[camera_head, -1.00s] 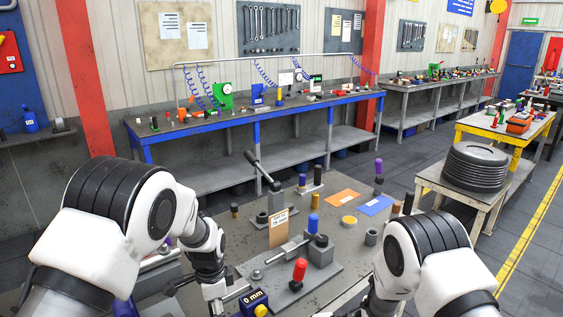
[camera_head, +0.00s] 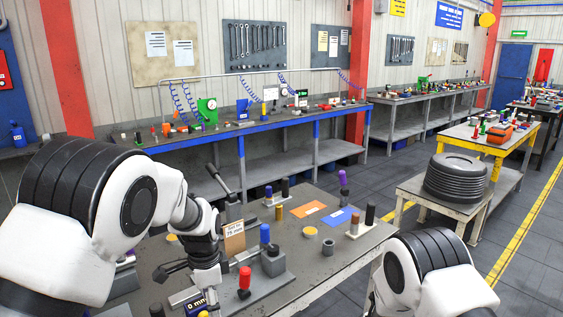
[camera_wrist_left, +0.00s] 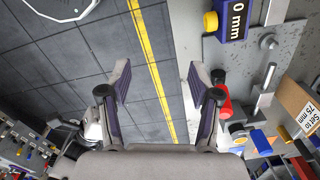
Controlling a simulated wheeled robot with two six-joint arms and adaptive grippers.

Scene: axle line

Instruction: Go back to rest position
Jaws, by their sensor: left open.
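My left gripper (camera_wrist_left: 156,80) is open and empty in the left wrist view, with grey floor and a yellow line between its fingers. In the head view my left arm's wrist (camera_head: 205,245) hangs over the near left part of the workbench (camera_head: 320,262), partly covering it. The right finger shows beside the red handle (camera_wrist_left: 224,103) of the bench fixture; I cannot tell the gap. My right arm (camera_head: 430,268) shows at the lower right of the head view, clear of the bench top; its gripper is out of view.
On the bench are a fixture with a red handle (camera_head: 244,280), a "75 mm" card (camera_head: 233,238), a blue gauge (camera_head: 196,306), and orange (camera_head: 309,208) and blue (camera_head: 341,216) mats. A disc stack (camera_head: 455,178) stands on a side table.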

